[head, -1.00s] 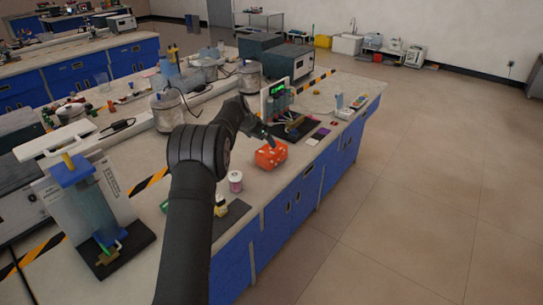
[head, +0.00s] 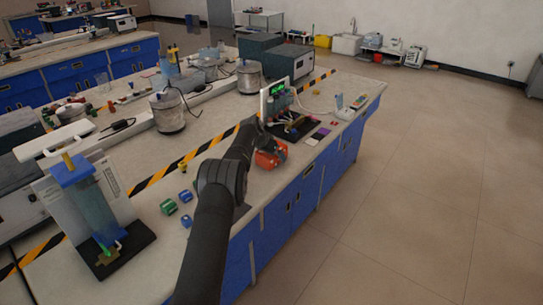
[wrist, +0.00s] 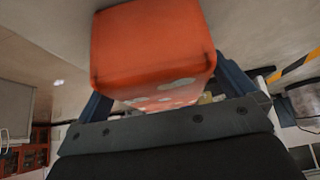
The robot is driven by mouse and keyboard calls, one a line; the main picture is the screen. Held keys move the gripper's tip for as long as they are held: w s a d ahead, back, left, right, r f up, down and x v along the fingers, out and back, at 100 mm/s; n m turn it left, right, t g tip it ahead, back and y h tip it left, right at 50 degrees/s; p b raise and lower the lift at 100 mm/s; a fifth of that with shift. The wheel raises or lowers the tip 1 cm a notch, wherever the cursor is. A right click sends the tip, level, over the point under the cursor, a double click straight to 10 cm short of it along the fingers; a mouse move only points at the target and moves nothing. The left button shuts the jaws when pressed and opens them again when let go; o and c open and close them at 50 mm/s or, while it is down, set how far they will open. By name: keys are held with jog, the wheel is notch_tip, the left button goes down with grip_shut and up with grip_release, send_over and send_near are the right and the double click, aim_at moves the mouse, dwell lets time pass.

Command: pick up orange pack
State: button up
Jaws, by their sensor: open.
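The orange pack (head: 272,160) is a box with pale spots, at the front edge of the bench. My gripper (head: 264,147) is over it and hides part of it. In the wrist view the pack (wrist: 150,45) fills the upper middle, and its plain orange face is toward the camera. My open gripper (wrist: 165,92) has one blue-grey finger at each side of the pack. Whether either finger touches it I cannot tell. The pack's underside is hidden in the head view.
A dark mat (head: 292,127) with bottles and a small display stands just behind the pack. Small green (head: 169,207) and blue pieces lie left of my arm. A striped tape line (head: 186,165) runs along the bench. The bench's front edge is close to the pack.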

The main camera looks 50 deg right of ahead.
jog(key=shift+d+f, duration=0.35)
jog(key=shift+f, duration=0.2)
jog(key=c, duration=0.9)
jog(key=shift+r, duration=0.1)
